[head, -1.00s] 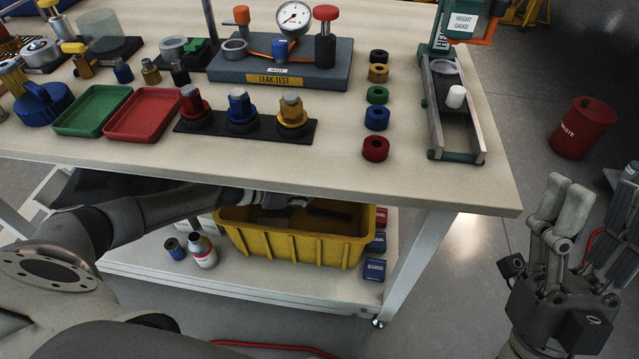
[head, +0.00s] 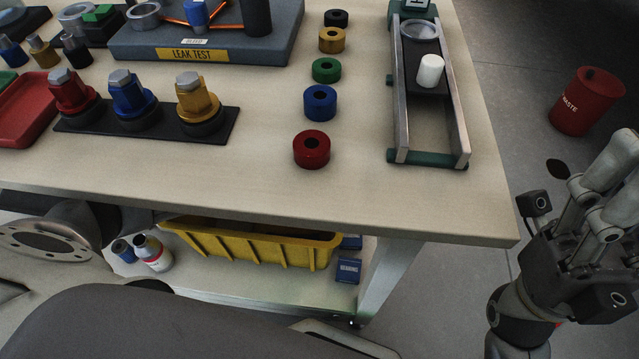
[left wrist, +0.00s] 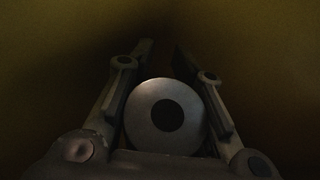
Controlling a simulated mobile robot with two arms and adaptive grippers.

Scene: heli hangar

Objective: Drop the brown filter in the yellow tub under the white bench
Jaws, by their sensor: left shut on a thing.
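The yellow tub (head: 255,248) stands on the lower shelf under the white bench (head: 250,195); the bench top hides its back part and most of its inside. In the left wrist view my left gripper (left wrist: 162,50) is shut on a round filter (left wrist: 140,122), seen end-on as a dull ring with a dark hole; its brown colour is hard to tell in the dim light. Dim yellow-brown surfaces, apparently the tub's inside, surround the gripper. In the head view the bench hides this gripper. My right gripper (head: 620,168) is open and empty, right of the bench, partly cut off.
A blue box (head: 347,270) and a white bottle (head: 153,254) stand beside the tub on the shelf. A white bench leg (head: 385,280) is to its right. A red waste bin (head: 587,100) stands on the floor.

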